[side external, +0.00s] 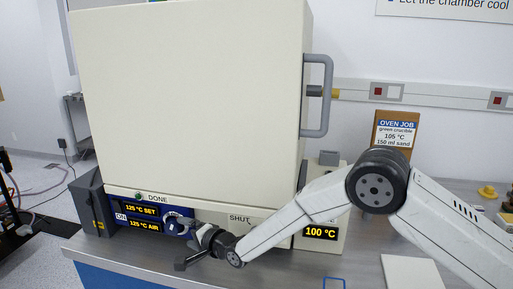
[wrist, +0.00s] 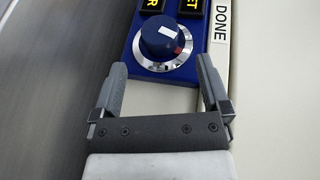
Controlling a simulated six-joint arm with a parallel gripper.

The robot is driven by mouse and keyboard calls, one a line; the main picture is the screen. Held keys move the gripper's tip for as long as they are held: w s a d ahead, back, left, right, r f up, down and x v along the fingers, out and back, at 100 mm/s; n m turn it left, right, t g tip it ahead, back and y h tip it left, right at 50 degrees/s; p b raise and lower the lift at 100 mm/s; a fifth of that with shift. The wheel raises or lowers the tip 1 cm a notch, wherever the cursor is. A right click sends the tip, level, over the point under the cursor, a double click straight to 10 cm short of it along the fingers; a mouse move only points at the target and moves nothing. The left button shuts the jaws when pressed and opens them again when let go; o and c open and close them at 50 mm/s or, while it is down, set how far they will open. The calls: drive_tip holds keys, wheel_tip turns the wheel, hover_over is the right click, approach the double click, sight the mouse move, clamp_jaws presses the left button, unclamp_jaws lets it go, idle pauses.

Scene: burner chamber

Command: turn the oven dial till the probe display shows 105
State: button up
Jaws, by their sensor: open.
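The oven dial (wrist: 163,38) is a blue knob with a white mark and a silver ring, on the blue panel (wrist: 137,66). My gripper (wrist: 162,66) is open and empty in the wrist view, its two fingers apart with the dial just ahead, between their lines. In the side view my gripper (side external: 182,226) is at the panel and partly hides the dial. The probe display (side external: 321,232) reads 100 °C. The oven's set display (side external: 141,209) reads 125 °C SET and the air display (side external: 145,226) reads 125 °C AIR.
The cream oven (side external: 190,100) is closed, with a grey handle (side external: 326,95) on its right. A job card (side external: 394,130) reads green crucible, 105 °C, 150 ml sand. A white plate (side external: 411,273) lies on the bench at the right. A green lamp (side external: 138,196) is beside DONE.

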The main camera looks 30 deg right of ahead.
sight(178, 230)
drive_tip(key=shift+x, duration=3.35)
drive_tip(key=shift+w, duration=0.1)
drive_tip(key=c, duration=1.3)
drive_tip(key=shift+t+y, duration=0.3)
drive_tip(key=shift+t, duration=0.5)
drive_tip(key=o, duration=1.3)
